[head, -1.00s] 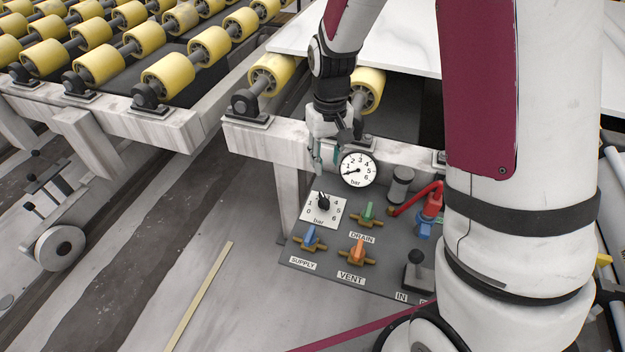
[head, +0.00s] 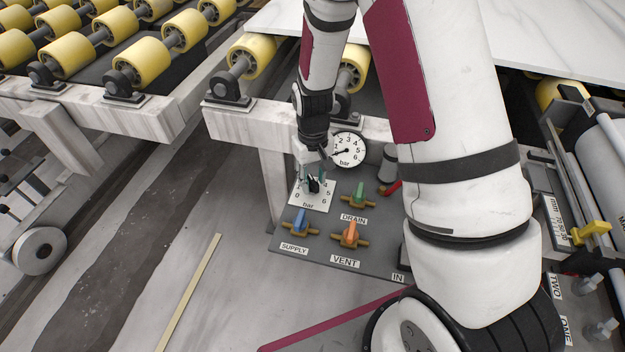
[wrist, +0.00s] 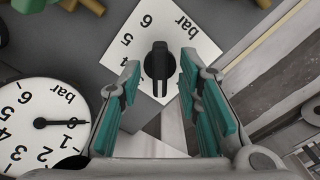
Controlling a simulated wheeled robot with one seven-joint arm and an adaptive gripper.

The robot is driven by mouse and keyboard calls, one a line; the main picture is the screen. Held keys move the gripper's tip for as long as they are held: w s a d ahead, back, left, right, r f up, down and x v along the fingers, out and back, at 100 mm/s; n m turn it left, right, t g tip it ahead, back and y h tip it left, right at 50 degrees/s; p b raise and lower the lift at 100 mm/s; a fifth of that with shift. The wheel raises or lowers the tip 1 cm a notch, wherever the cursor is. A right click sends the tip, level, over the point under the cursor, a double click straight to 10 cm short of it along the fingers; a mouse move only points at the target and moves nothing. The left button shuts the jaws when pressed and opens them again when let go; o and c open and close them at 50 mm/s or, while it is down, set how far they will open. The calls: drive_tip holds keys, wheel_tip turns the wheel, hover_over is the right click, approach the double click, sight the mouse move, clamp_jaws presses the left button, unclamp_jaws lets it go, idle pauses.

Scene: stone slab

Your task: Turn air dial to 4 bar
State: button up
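The air dial is a black knob (wrist: 160,66) on a white square plate (head: 309,199) marked with numbers and "bar". My gripper (head: 313,175) is directly over the dial, pointing down. In the wrist view its two teal-padded fingers (wrist: 160,80) are open, one on each side of the knob, with a gap on both sides. The knob's grip runs up and down in that view; the exact number it points to is hard to read. The fingers partly cover the plate in the head view.
On the grey panel (head: 292,262) are a blue SUPPLY valve (head: 300,222), an orange VENT valve (head: 350,235) and a green DRAIN valve (head: 358,196), right and in front of the dial. A grey cylinder (head: 388,163) stands right of the gauge. A roller-table beam (head: 250,122) runs behind.

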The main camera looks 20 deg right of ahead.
drive_tip(key=shift+f, duration=0.25)
clamp_jaws()
